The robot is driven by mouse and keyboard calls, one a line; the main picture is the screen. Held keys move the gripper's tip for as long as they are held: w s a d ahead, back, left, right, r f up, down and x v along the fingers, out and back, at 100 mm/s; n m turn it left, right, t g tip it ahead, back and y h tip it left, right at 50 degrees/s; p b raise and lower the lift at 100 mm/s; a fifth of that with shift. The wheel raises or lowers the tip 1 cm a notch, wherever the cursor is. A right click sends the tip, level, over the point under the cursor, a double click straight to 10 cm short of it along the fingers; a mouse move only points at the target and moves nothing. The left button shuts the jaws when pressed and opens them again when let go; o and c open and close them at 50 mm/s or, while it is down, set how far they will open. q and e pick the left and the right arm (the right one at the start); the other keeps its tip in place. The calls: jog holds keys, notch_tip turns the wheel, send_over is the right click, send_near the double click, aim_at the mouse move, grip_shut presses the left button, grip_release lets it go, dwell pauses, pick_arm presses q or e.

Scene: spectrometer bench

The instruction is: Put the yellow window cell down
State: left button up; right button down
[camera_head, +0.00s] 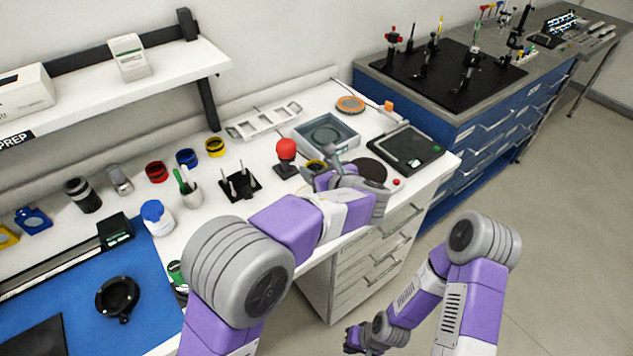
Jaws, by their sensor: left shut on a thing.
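My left gripper (328,163) is over the right part of the white bench. I cannot tell whether the cell touches the bench. Another yellow-rimmed ring (215,147) stands farther left near the wall. My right gripper (353,341) is low at the bottom edge, beside the drawers and off the bench; its fingers are too small to read.
A red-knobbed press (286,158) stands just left of the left gripper. A grey tray (326,134) lies behind it, a black disc (369,169) to its right, and a balance (405,147) beyond. A black pronged stand (240,184) is left.

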pick_arm(q)
jog(key=f, duration=0.1)
jog(key=f+b, duration=0.1)
jog(key=f, duration=0.2)
jog(key=shift+s+f+b, duration=0.15)
jog(key=shift+s+b, duration=0.15)
jog(key=shift+s, duration=0.05)
jog(key=shift+f+b, duration=0.85)
jog(key=shift+f, duration=1.75)
jog(key=shift+f, duration=0.1)
jog(key=o, duration=1.1)
jog(key=shift+r, duration=0.2)
jog(key=p+v, duration=0.2)
jog(key=v, duration=0.9)
jog(key=shift+s+d+p, duration=0.25)
jog(key=shift+s+p, duration=0.05)
jog(key=shift+s, duration=0.05)
